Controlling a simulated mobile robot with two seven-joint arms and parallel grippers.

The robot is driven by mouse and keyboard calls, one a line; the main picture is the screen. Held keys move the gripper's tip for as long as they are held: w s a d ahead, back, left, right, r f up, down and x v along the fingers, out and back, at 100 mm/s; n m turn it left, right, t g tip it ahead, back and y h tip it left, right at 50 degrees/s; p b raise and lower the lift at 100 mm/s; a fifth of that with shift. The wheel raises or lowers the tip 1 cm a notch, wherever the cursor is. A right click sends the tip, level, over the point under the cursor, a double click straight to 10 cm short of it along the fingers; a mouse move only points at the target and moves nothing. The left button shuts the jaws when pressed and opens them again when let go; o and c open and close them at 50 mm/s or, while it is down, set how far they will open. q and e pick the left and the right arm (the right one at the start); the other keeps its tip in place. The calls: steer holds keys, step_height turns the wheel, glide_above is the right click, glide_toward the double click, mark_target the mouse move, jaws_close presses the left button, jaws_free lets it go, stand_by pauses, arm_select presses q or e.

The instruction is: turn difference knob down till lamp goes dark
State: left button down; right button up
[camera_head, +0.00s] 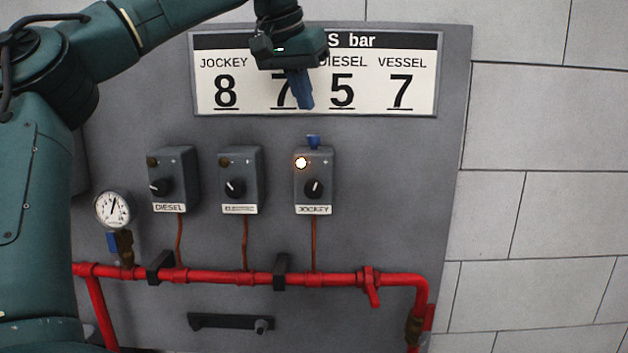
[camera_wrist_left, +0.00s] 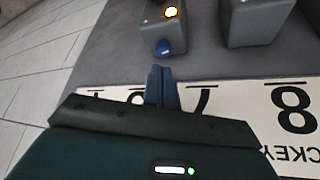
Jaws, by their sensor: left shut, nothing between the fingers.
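The JOCKEY switch box (camera_head: 327,172) is on the grey panel, rightmost of three. Its round lamp (camera_head: 301,163) glows bright, also in the left wrist view (camera_wrist_left: 171,12). A blue knob (camera_head: 313,141) sits on the box top; in the left wrist view it (camera_wrist_left: 164,48) is just beyond my fingertips. A black knob (camera_head: 314,188) is on the box front, its white mark pointing about upward. No label on either knob reads as difference. My left gripper (camera_head: 305,105) is shut and empty, fingers pointing down above the blue knob, apart from it, in front of the sign.
The DIESEL box (camera_head: 188,180) and a middle box (camera_head: 251,180) stand to the left, lamps dark. A pressure sign (camera_head: 425,90) hangs above. A red pipe (camera_head: 340,280) runs below, with a gauge (camera_head: 113,209) at left. The panel right of the JOCKEY box is clear.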

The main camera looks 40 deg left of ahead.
mark_target(308, 151)
arm_select(q)
steer(key=shift+r, duration=0.1)
steer(key=shift+a+f+b, duration=0.2)
steer(key=shift+f+b, duration=0.15)
steer(key=shift+f, duration=1.2)
steer(key=shift+a+f+b, duration=0.15)
steer(key=shift+f+b, duration=0.15)
steer(key=shift+f, duration=1.25)
steer(key=shift+w+r+p, duration=0.1)
steer(key=shift+w+p, duration=0.2)
steer(key=shift+p, duration=0.1)
steer(key=shift+r+p, duration=0.15)
steer(key=shift+p, duration=0.15)
steer(key=shift+d, duration=0.2)
steer(key=shift+s+d+f, duration=0.15)
steer(key=shift+s+f, duration=0.05)
steer(key=shift+s, duration=0.05)
